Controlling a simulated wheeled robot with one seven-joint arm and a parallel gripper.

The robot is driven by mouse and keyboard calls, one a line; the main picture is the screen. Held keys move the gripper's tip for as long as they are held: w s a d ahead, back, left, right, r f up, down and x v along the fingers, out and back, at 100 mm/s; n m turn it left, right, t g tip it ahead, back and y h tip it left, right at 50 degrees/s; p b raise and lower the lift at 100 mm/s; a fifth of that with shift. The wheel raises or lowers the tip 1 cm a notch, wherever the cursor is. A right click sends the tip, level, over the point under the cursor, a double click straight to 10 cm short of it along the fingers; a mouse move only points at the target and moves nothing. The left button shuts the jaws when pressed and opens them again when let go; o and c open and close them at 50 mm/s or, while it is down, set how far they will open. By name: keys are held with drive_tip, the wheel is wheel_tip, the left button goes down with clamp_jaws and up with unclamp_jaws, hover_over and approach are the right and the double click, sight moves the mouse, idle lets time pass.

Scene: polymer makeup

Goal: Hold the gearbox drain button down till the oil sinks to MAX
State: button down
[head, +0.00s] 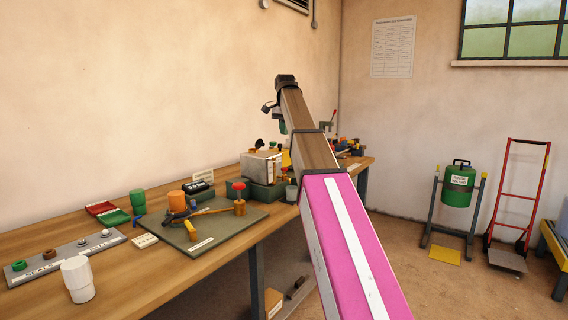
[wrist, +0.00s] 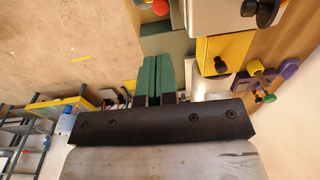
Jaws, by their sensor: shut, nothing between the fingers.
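A pale box (head: 262,165), which looks like the gearbox, stands on a dark green base on the workbench in the head view. Part of what looks like the same pale box (wrist: 208,14) shows at the top of the wrist view. Beside it is a yellow block (wrist: 213,48) with a round black knob; I cannot tell whether this is the drain button. The oil level and a MAX mark cannot be made out. My gripper (wrist: 161,60) has green fingers, shut and empty, apart from the yellow block. In the head view, its green fingers (head: 282,127) are partly hidden by my arm.
A grey-green mat (head: 215,238) with a mallet and other tools lies left of the pale box. Several tools crowd the bench's far end.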

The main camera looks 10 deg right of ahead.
sight(284, 168)
drive_tip(key=shift+f, duration=0.1)
drive_tip(key=f, duration=1.4)
drive_tip(key=shift+w, duration=0.4)
drive_tip(key=shift+r, duration=0.1)
